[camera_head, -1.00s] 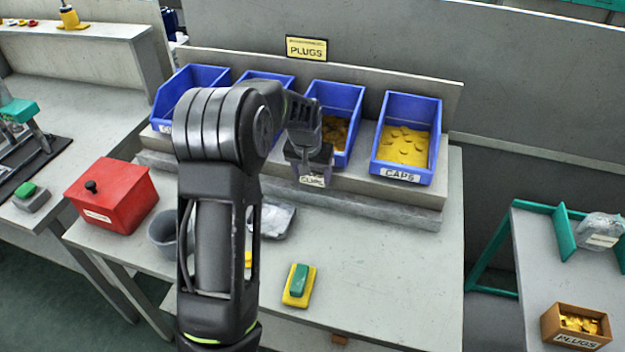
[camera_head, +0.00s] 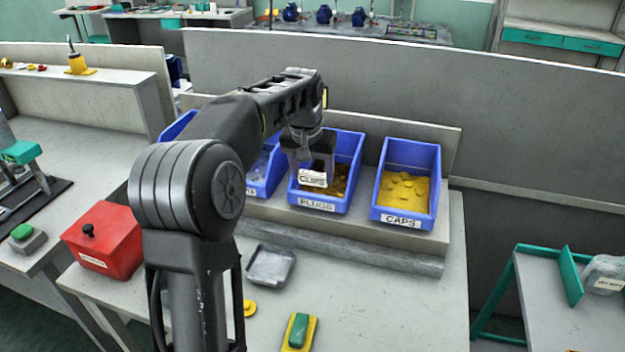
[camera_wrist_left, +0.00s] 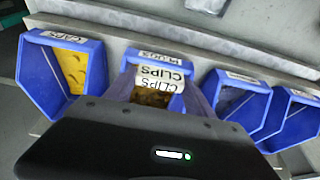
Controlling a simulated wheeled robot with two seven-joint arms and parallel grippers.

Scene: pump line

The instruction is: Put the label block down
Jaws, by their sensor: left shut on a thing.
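The label block (camera_head: 313,179), a small block with a white face reading CLIPS, is in my left gripper (camera_head: 308,160). The gripper is shut on it and holds it over the blue PLUGS bin (camera_head: 318,205), in front of the bin's opening. In the left wrist view the label block (camera_wrist_left: 160,77) shows upside down between the fingers, over the PLUGS bin with its yellow-brown contents. Whether the block touches the bin cannot be told. My right gripper is not in view.
The blue CAPS bin (camera_head: 404,190) with yellow caps stands to the right, other blue bins (camera_head: 265,170) to the left, partly behind my arm. A grey tray (camera_head: 271,265), a green-and-yellow block (camera_head: 299,331) and a red box (camera_head: 104,240) are nearer. The bench's right front is clear.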

